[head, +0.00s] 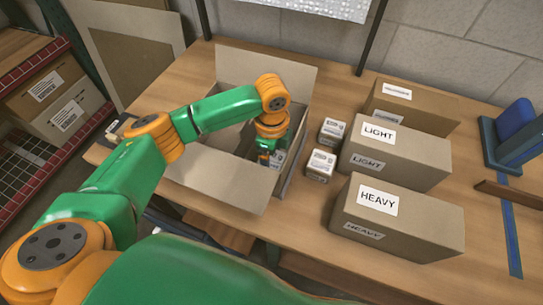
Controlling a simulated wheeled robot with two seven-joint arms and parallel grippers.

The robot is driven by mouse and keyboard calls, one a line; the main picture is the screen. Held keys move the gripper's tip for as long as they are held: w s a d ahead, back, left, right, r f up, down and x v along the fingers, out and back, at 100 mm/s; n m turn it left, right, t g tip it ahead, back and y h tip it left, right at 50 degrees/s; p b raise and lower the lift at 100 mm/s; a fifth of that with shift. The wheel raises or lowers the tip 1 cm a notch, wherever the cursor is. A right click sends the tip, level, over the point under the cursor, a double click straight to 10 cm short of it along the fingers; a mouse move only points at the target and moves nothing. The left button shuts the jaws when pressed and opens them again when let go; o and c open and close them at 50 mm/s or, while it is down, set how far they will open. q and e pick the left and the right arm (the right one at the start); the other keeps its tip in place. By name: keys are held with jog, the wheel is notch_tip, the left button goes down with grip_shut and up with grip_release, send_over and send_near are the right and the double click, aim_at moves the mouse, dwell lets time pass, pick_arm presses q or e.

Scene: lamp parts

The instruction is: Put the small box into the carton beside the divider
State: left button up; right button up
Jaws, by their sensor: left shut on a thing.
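The open carton (215,181) stands on the table with its flaps spread. My left arm reaches over it from the left. My left gripper (268,158) points down inside the carton, near its right wall, and is shut on a small box (279,159). Only a pale bit of that box shows beside the fingers; the rest is hidden. The arm and flaps hide much of the carton's inside, and I cannot clearly make out the divider or whether the held box touches the bottom. My right gripper is not in view.
Two small labelled boxes, one behind (332,131) and one in front (320,165), stand right of the carton. Further right are brown boxes marked LIGHT (400,160) and HEAVY (405,220), with another box (405,105) behind. A blue holder (515,135) is at the far right.

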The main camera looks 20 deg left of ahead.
aim_at(272, 159)
pick_arm(q)
jog(key=o, duration=1.3)
notch_tip(272, 159, up, 12)
jog(key=shift+r, duration=0.1)
